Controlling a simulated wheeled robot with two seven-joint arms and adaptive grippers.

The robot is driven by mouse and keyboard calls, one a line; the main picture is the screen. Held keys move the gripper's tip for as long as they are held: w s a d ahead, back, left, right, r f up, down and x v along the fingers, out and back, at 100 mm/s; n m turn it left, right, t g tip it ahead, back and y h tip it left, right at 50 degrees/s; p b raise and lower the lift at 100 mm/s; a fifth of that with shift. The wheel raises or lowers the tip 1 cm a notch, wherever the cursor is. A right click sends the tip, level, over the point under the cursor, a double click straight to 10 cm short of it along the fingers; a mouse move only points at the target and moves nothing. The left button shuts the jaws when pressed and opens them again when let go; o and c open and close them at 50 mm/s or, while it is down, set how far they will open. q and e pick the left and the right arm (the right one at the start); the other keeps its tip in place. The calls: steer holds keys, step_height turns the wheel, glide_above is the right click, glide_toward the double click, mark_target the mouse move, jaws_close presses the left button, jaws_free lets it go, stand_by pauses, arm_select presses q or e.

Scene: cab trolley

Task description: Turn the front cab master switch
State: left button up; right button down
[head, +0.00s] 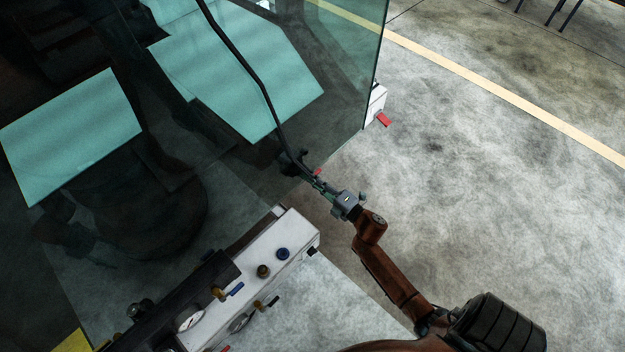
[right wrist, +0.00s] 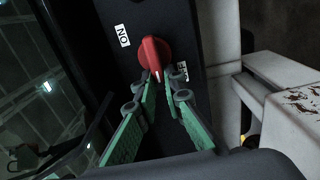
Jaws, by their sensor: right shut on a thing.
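The master switch is a red rotary knob (right wrist: 153,52) on a dark panel in the right wrist view. A white ON label (right wrist: 122,35) is up and left of it; a second label (right wrist: 181,70), partly hidden by a finger, is to its lower right. The knob's white mark points down, between my fingertips. My right gripper (right wrist: 159,84) is shut on the knob's lower end, its green fingers on either side. In the head view my right gripper (head: 322,184) is at the glass edge, with only a bit of red (head: 317,172) showing. My left gripper is out of view.
A white control console (head: 290,238) with knobs and gauges stands left of my right arm. A large glass pane (head: 345,60) and a black bar (head: 250,75) are close to the gripper. A white box with a red handle (head: 384,119) is beyond. Open floor lies right.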

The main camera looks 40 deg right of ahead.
steer(key=shift+f, duration=0.15)
steer(key=c, duration=2)
jaws_free()
steer(key=s, duration=0.8)
steer(key=s+d, duration=0.1)
steer(key=s, duration=0.3)
